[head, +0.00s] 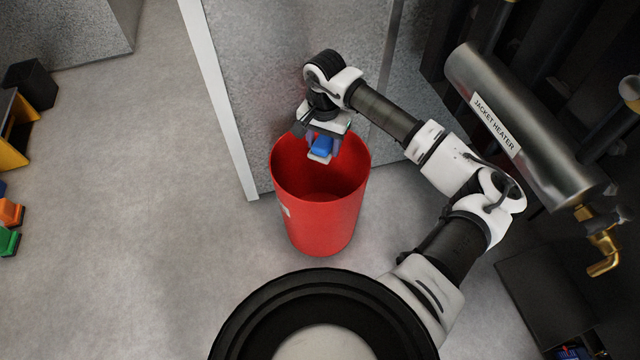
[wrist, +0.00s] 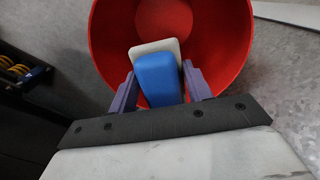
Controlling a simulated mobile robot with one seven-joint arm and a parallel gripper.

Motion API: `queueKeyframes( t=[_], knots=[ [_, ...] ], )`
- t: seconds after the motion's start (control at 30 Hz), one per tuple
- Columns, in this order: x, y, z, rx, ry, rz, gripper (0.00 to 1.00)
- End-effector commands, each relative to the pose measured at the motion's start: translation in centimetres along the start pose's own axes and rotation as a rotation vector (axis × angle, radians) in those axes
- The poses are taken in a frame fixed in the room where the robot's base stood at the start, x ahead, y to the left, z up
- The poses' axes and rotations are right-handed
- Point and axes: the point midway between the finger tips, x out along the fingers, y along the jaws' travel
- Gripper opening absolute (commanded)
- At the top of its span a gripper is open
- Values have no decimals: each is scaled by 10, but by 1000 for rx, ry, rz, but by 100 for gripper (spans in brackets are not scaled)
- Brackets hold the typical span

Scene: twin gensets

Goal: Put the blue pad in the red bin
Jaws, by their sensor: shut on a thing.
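The blue pad (head: 321,146) is blue with a pale white base or backing. My gripper (head: 322,150) is shut on it and holds it at the mouth of the red bin (head: 318,222), near the bin's back rim. In the wrist view the blue pad (wrist: 158,80) sits between the two purple-grey fingers of my gripper (wrist: 158,85). The open red bin (wrist: 225,45) lies beyond the pad in that view, with its floor partly hidden by the pad. The bin stands upright on the floor and its visible inside looks empty.
A grey panel with a white edge (head: 222,95) stands right behind the bin. A jacket heater cylinder (head: 500,110) and brass valve (head: 603,255) are at the right. Orange and green items (head: 10,225) and a black bin (head: 32,84) are at the left.

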Motion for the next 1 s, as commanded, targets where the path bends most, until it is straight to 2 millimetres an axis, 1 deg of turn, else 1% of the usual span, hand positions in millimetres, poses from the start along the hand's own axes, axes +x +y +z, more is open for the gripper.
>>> queueKeyframes(
  t=[0.07,0.17,0.27,0.6,0.7,0.83,1.0],
  knots=[
    [4,4,-2,-1,-3,2,28],
    [4,4,-2,1,-2,2,28],
    [8,5,-2,2,-2,2,28],
    [46,5,-2,3,-4,1,28],
    [55,5,-2,3,-3,1,28],
    [61,5,-2,2,-2,2,28],
    [63,5,-2,2,-2,2,28]
  ],
)
